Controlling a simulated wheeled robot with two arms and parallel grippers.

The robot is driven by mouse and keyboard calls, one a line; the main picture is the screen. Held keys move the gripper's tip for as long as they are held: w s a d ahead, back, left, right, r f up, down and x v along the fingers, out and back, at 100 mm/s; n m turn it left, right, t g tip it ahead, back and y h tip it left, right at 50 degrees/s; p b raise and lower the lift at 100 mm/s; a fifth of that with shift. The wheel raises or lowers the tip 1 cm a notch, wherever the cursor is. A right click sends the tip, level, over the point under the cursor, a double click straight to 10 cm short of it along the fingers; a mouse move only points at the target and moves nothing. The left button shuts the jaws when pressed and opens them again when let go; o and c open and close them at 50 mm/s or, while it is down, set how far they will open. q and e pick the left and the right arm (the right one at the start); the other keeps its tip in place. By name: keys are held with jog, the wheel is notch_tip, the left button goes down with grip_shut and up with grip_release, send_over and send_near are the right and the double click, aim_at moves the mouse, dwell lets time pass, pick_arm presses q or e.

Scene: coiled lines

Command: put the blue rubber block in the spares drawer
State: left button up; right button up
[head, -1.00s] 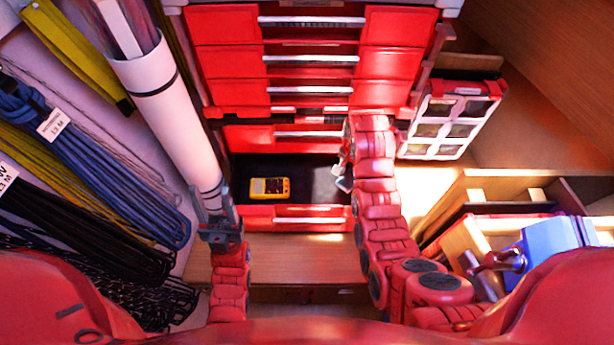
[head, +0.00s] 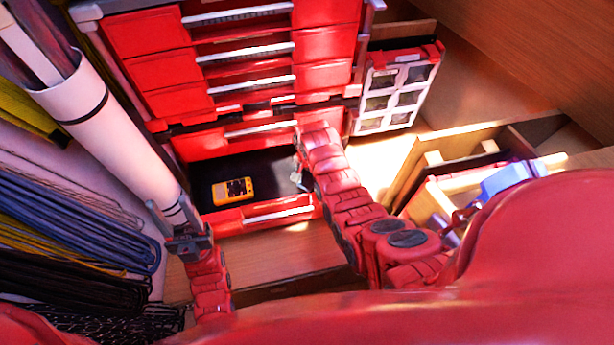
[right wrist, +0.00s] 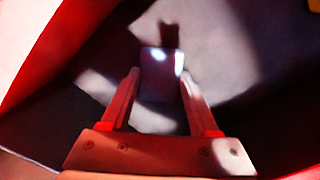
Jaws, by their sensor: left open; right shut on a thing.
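The open drawer (head: 262,215) is the lowest one of the red cabinet in the head view, with a black inside. A yellow multimeter (head: 232,190) lies in its left part. My right gripper (head: 298,178) is at the drawer's right end, partly hidden by my arm. In the right wrist view its two fingers (right wrist: 160,98) are shut on a dark bluish block (right wrist: 160,78), which looks like the blue rubber block. Whether it touches the drawer floor I cannot tell. My left gripper (head: 178,212) is open, by the lower end of the white tube.
The white tube (head: 110,125) leans at the left of the cabinet, beside hanging coiled lines (head: 75,220). A red-framed organizer case (head: 397,92) stands to the right. Wooden bins (head: 450,165) and a blue object (head: 510,180) are at the lower right.

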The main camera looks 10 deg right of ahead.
jog(key=shift+f, duration=0.25)
jog(key=shift+f, duration=0.15)
jog(key=o, duration=1.4)
jog(key=shift+c, duration=0.2)
